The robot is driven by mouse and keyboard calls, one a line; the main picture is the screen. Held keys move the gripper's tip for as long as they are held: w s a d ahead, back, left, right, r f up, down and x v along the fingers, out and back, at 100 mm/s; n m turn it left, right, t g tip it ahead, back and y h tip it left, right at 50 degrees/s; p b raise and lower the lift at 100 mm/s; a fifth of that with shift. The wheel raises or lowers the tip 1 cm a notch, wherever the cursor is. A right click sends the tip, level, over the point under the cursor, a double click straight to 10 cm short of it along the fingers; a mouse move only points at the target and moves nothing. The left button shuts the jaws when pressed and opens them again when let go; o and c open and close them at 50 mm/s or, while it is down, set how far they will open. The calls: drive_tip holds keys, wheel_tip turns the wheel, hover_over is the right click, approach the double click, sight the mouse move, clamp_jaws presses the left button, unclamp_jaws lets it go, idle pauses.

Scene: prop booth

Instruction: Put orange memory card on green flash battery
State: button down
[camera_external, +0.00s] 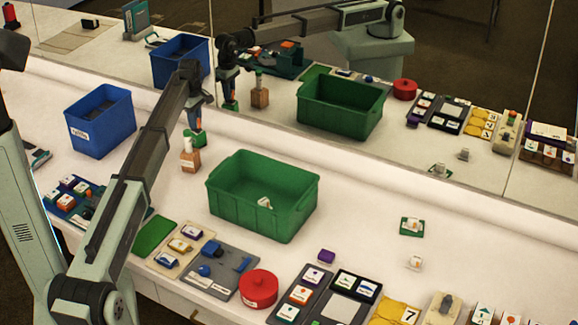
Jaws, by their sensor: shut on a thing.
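My gripper (194,136) hangs at the end of my arm, left of the green bin and just above a wooden-bodied bottle. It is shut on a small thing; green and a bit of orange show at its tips. The picture is too small to tell surely whether this is the orange memory card. A small green flat piece (411,233) with a white, orange-marked face lies alone on the right of the counter, far from my gripper. I cannot tell whether it is the green flash battery.
A green bin (246,216) holding a small pale item stands mid-counter. A blue bin (77,138) is at left, a bottle (189,160) under my gripper. A red round tin (258,287) and trays of small pieces line the front. A mirror behind repeats everything. The right-middle counter is mostly clear.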

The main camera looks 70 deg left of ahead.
drive_tip(key=shift+f, duration=0.15)
drive_tip(key=c, duration=1)
unclamp_jaws()
drive_tip(key=shift+c, duration=0.2)
wheel_tip(320, 180, up, 12)
